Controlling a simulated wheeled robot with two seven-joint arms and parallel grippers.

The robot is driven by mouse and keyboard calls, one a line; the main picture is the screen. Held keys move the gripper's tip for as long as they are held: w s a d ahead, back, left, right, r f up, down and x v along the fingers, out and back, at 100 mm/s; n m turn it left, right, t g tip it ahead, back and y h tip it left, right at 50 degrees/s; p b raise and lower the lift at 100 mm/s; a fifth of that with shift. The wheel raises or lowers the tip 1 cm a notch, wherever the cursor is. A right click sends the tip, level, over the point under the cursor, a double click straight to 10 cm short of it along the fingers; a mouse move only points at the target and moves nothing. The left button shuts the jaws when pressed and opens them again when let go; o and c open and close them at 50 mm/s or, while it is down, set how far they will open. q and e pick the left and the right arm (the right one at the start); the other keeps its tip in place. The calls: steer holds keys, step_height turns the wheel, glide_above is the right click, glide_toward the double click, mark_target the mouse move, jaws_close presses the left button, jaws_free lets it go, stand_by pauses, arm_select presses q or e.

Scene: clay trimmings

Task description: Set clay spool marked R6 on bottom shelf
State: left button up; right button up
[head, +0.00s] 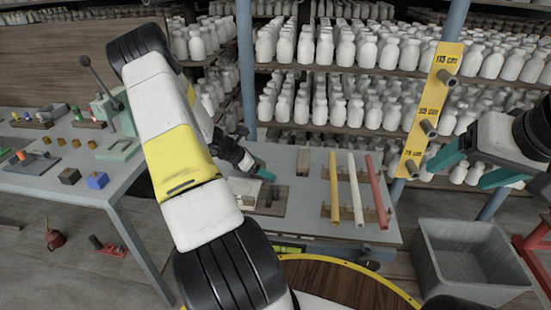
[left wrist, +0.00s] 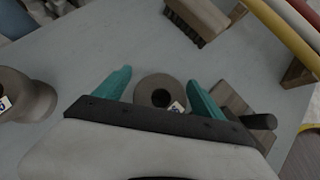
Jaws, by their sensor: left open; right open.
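In the left wrist view a grey clay spool (left wrist: 148,87) with a dark centre hole stands on the grey table between the teal fingers of my left gripper (left wrist: 158,82). The fingers are open, one on each side. A small label shows on its edge, but I cannot read it. A second grey spool (left wrist: 30,98) with a label lies further left, partly cut off. In the head view my left gripper (head: 261,170) is low over the small table, and the spools are not clear there. My right gripper (head: 470,165) is open and empty at the right. Racks of shelves (head: 340,70) stand behind.
A brush (left wrist: 200,18) and coloured rods (head: 358,190) on a holder lie near. A yellow strip (head: 430,100) with height marks and pegs stands right of the table. A grey bin (head: 470,260) is on the floor. A workbench (head: 60,160) with tools is at the left.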

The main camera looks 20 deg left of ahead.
arm_select(q)
steer(key=shift+c, duration=0.3)
steer(key=c, duration=1.7)
